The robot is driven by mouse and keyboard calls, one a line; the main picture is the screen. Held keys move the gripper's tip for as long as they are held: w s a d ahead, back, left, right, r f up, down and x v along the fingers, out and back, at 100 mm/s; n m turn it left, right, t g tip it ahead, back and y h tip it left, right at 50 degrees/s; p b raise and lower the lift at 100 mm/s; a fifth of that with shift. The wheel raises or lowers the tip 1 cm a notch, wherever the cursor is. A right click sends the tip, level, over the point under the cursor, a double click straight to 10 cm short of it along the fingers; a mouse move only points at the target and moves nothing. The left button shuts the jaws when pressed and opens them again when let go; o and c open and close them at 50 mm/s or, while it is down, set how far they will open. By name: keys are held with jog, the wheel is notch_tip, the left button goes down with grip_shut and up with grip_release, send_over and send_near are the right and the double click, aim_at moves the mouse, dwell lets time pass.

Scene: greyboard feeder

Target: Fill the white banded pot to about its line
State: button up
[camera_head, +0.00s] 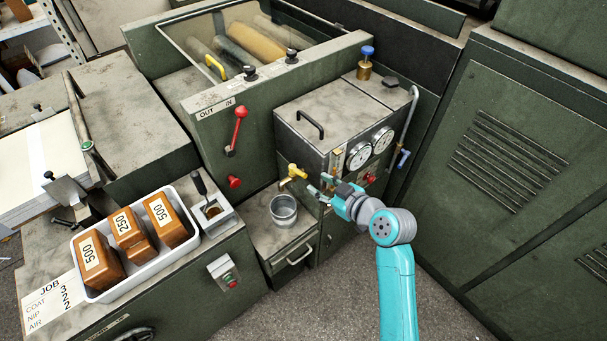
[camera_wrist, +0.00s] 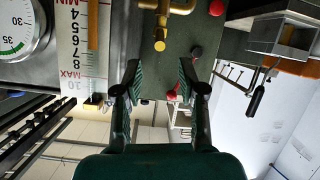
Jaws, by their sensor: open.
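A grey metal pot (camera_head: 284,209) with a paler band stands upright on a low ledge, below and slightly left of a brass tap (camera_head: 293,174). Its line and what it holds are too small to tell. My gripper (camera_head: 318,193) is open and empty, just right of the tap in front of the grey cabinet. In the wrist view, my two fingers (camera_wrist: 162,88) stand apart with nothing between them, and the brass tap (camera_wrist: 160,38) shows beyond the tips. The pot is not clearly visible there.
A level scale (camera_wrist: 72,60) and a dial (camera_wrist: 18,30) are close beside my gripper. A white tray (camera_head: 98,296) holds brown blocks marked 500 and 250. A red lever (camera_head: 238,125) is on the green machine behind. A drawer (camera_head: 294,257) lies under the pot's ledge.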

aim_at(307, 177)
jog(key=x, duration=0.8)
jog(key=shift+w+a+f, duration=0.1)
jog(key=shift+w, duration=0.05)
grip_shut()
